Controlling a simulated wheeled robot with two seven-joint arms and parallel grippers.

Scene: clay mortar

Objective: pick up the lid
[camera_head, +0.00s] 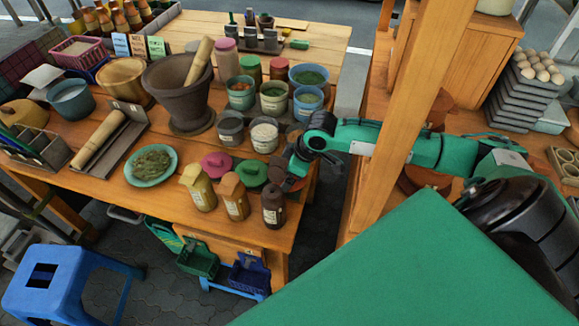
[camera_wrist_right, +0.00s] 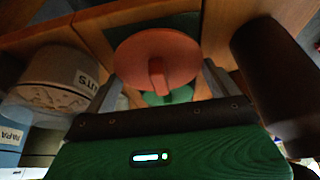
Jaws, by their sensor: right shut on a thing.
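A round reddish-brown lid (camera_wrist_right: 150,48) with a bar-shaped knob is in front of my right gripper (camera_wrist_right: 160,85) in the right wrist view. The gripper is shut on the lid, though the exact contact is hard to see. In the head view the right gripper (camera_head: 296,168) is at the table's right edge, and the lid (camera_head: 284,181) shows partly below it. A green lid (camera_head: 252,172) and a pink lid (camera_head: 216,163) lie to its left. The green lid also shows behind the knob in the wrist view (camera_wrist_right: 168,97). My left gripper is not in view.
Three bottles, yellow (camera_head: 199,188), orange-brown (camera_head: 234,197) and dark (camera_head: 273,204), stand near the front edge. A white-filled jar (camera_head: 265,136) and other jars stand behind the lids. A mortar (camera_head: 187,95) is further left. A wooden post (camera_head: 415,115) crosses by my right arm.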

